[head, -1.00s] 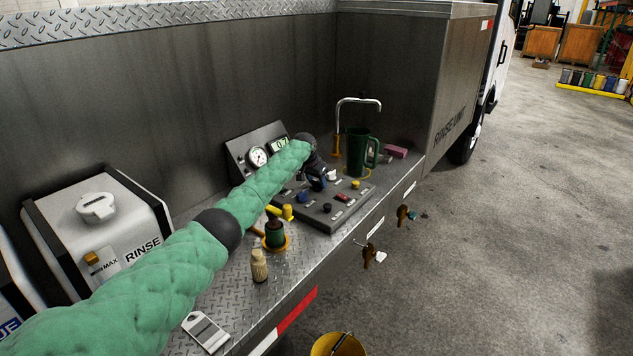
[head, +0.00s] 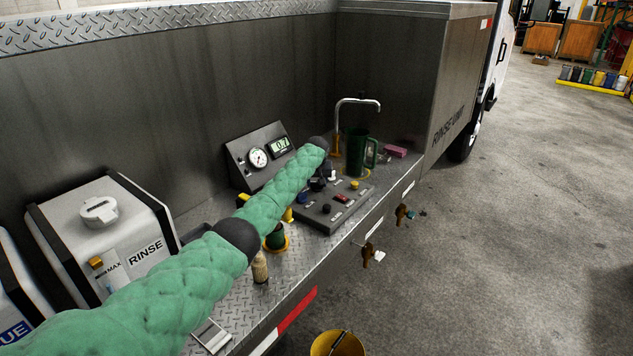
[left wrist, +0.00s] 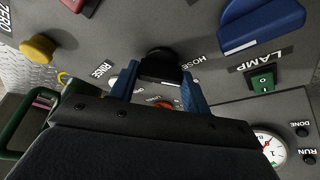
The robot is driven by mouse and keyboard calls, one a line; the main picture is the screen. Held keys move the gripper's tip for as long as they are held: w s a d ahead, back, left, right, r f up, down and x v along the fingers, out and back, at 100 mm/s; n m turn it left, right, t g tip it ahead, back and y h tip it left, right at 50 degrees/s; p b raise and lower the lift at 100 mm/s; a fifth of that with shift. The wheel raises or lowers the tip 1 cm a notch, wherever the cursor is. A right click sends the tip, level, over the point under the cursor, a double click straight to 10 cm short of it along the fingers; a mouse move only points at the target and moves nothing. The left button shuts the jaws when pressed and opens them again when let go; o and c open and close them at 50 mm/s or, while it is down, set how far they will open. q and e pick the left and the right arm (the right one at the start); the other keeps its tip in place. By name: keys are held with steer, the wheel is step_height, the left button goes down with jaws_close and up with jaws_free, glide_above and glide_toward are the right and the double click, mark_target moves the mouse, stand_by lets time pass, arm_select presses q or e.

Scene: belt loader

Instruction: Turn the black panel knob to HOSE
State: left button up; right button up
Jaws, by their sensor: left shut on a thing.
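The black panel knob (left wrist: 160,64) sits between the RINSE label (left wrist: 103,69) on the left and the HOSE label (left wrist: 186,62) on the right in the left wrist view. My left gripper (left wrist: 157,84) has its two blue fingers on either side of the knob and is shut on it. Its dark body hides the lower part of that view, and I cannot read where the knob points. In the head view my left gripper (head: 316,184) is a small dark shape over the grey control panel (head: 322,218), partly behind my forearm. My right gripper is not in view.
On the panel are a yellow knob (left wrist: 38,46), a blue handle (left wrist: 258,22) and a green LAMP switch (left wrist: 263,80). A gauge (head: 258,158) stands behind. A beige bottle (head: 261,268) is near my arm.

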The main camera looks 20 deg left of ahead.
arm_select(q)
steer(key=shift+n+y, duration=0.3)
steer(key=shift+n, duration=0.4)
steer(key=shift+d, duration=0.1)
steer(key=shift+n, duration=0.3)
steer(key=o, duration=1)
steer(key=shift+c, duration=0.2)
steer(key=shift+r, duration=0.1)
